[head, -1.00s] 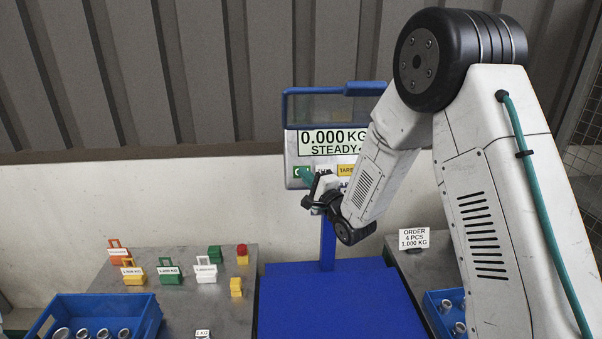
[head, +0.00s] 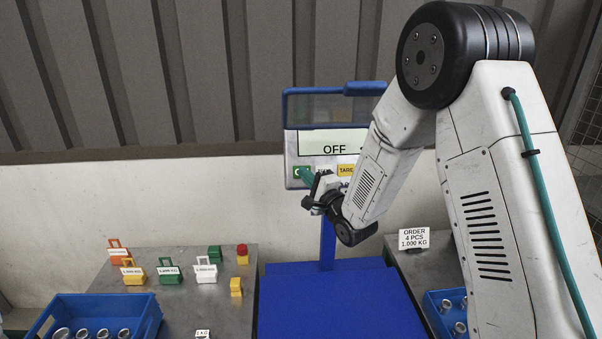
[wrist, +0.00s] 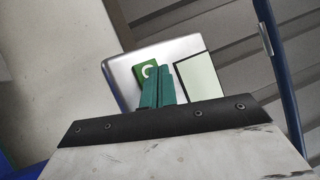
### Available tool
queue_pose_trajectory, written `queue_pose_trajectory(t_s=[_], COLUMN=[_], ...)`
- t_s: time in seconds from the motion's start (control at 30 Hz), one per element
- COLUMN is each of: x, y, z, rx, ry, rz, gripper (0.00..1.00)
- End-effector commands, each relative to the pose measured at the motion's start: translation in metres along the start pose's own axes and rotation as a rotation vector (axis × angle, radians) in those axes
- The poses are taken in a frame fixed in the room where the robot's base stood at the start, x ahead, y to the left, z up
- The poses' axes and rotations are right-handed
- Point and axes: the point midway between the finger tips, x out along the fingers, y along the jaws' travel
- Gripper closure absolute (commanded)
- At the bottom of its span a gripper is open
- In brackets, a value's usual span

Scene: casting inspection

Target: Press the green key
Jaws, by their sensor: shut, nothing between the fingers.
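The green key (head: 299,171) is on the lower left of the scale's indicator panel, beside a yellow TARE key (head: 346,169). In the wrist view the green key (wrist: 147,71) shows a white symbol. My gripper (head: 308,178) is shut and empty, its teal fingers at the green key. In the wrist view the fingertips (wrist: 156,75) overlap the key's lower right part. They look touching or very close; the exact contact is hidden. The display (head: 333,143) reads OFF.
The blue scale platform (head: 335,300) is empty below the indicator post. Several coloured weights (head: 170,273) stand on the left table, with a blue crate (head: 150,318) of metal parts in front. An order card (head: 414,238) and another blue crate (head: 433,312) are at right.

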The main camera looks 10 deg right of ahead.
Motion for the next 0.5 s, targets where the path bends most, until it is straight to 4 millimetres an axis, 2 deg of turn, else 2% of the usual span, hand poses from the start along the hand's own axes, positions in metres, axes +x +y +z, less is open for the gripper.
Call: queue_pose_trajectory(t_s=[0.17,0.5], x=[-0.002,-0.025], y=[-0.002,-0.019], z=[0.002,0.019], rx=[0.0,0.0], ry=[0.0,-0.001], rz=[0.0,0.0], gripper=[1.0,1.0])
